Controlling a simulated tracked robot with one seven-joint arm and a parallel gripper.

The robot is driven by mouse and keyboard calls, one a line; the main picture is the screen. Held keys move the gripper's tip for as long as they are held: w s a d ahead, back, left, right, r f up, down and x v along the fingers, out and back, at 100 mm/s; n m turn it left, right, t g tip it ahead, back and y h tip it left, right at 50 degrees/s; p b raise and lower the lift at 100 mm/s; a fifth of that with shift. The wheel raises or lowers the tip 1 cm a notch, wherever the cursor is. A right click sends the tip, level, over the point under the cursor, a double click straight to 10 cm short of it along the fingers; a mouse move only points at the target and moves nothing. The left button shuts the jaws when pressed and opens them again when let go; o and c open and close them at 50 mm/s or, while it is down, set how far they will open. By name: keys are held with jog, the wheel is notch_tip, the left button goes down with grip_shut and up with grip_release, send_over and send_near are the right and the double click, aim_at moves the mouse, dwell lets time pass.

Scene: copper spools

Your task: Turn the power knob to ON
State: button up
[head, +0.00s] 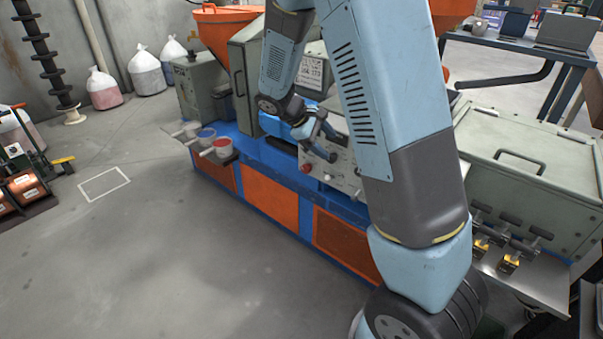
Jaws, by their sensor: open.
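My gripper (324,141) is small in the head view, in front of a light grey control panel (342,178) on the blue and orange machine. Its dark fingers are apart, with nothing seen between them. A red round control (305,168) shows on the panel below and left of the gripper, with small dark controls to its right. I cannot tell which control is the power knob or where it points. My gripper and arm hide part of the panel. I cannot tell whether the fingers touch anything.
My arm crosses the middle and right of the view. Cups (222,147) stand on a ledge at the machine's left. A grey-green cabinet (530,180) stands at right, above yellow-marked parts (510,262). Bags (103,89) stand at the back left. The floor (150,260) at front left is clear.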

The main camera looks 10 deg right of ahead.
jog(key=w+a+f+n+t+h, duration=0.1)
jog(key=w+a+f+n+h, duration=0.2)
jog(key=f, duration=0.4)
jog(key=w+a+f+n+t+h, duration=0.2)
jog(key=w+f+n, duration=0.1)
jog(key=w+f, duration=0.25)
jog(key=n+t+h, duration=0.1)
jog(key=n+t, duration=0.7)
jog(key=n, duration=0.2)
send_near(304, 171)
jog(key=x, duration=0.9)
jog(key=shift+w+d, duration=0.1)
jog(key=shift+d, duration=0.1)
